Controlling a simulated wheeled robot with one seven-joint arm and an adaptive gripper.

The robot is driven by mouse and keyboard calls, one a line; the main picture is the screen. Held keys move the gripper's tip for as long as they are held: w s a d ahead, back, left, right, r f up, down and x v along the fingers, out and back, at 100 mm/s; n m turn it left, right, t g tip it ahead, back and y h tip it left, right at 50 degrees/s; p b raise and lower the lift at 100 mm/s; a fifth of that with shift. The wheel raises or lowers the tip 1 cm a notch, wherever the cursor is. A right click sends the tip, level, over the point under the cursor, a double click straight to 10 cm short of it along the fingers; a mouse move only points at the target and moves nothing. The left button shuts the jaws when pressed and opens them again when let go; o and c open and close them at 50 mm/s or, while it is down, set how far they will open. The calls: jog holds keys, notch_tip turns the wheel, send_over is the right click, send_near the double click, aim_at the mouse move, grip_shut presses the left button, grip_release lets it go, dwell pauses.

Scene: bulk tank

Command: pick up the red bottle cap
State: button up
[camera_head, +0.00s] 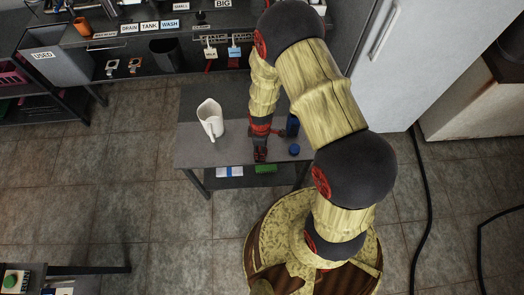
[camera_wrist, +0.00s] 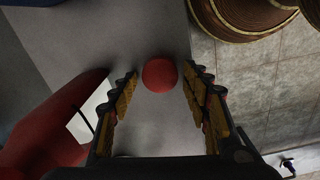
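The red bottle cap (camera_wrist: 159,74) is a round, matt red disc in the wrist view, lying on the grey table top (camera_wrist: 140,25). My gripper (camera_wrist: 161,71) is open, with one finger on each side of the cap. A gap shows between the cap and each finger. In the head view my gripper (camera_head: 260,153) is low over the front part of the table (camera_head: 195,158). I cannot pick the red cap out there; the gripper covers that spot.
A white jug (camera_head: 209,119) stands left of my gripper. A blue cap (camera_head: 294,149) and a dark blue bottle (camera_head: 292,125) are to the right. A large red shape (camera_wrist: 45,135) is close on the left in the wrist view; I cannot tell what it is.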

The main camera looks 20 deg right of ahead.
jog(key=c, duration=0.5)
jog(key=shift+c, duration=0.2)
jog(key=shift+r, duration=0.1)
